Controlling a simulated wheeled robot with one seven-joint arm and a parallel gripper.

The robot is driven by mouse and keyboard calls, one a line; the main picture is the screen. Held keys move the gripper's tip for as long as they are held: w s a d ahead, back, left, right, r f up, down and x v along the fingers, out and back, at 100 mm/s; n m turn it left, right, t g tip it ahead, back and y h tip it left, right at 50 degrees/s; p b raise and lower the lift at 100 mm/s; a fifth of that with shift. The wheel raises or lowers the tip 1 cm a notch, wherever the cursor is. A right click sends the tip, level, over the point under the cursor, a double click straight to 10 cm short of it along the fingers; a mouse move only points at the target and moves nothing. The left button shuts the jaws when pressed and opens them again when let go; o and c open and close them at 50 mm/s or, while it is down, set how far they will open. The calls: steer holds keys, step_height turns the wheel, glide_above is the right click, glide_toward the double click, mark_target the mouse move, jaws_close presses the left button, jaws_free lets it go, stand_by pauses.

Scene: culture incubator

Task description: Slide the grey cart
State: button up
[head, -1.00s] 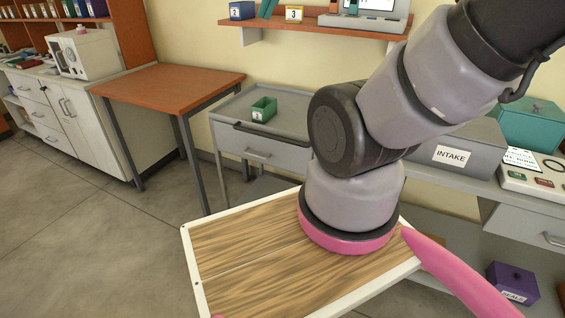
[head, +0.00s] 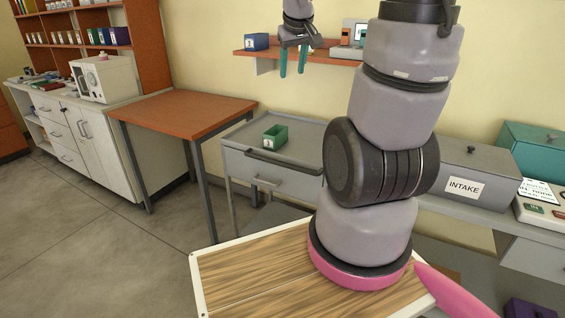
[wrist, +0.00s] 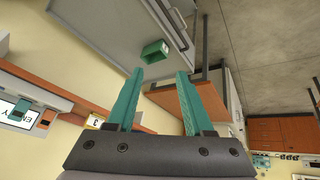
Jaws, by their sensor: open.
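The grey cart (head: 312,143) stands against the wall in the middle of the head view, with a drawer and a dark bar handle (head: 282,164) along its front. A small green bin (head: 275,137) sits on its top. My gripper (head: 293,73) hangs above and behind the cart's top in the picture, with its teal fingers apart and empty, clear of the cart. In the wrist view the cart (wrist: 95,22) fills the upper left, with the bin (wrist: 155,51) beyond my open fingers (wrist: 160,73). My arm hides the cart's right end.
An orange-topped table (head: 185,112) stands left of the cart. A grey INTAKE box (head: 480,178) sits on the counter at the right. A wall shelf (head: 255,53) with a blue bin (head: 256,41) is behind my gripper. The floor (head: 90,235) at front left is clear.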

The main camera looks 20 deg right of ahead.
steer(key=w+d+f+n, duration=0.45)
steer(key=w+f, duration=0.45)
steer(key=f, duration=0.5)
steer(key=n+g+y, duration=0.1)
steer(key=n+y, duration=0.2)
steer(key=n, duration=0.1)
glide_toward(282, 163)
steer(key=shift+m, duration=0.25)
steer(key=x, duration=0.8)
steer(key=shift+w+a+f, duration=0.1)
steer(key=shift+w, duration=0.2)
jaws_close()
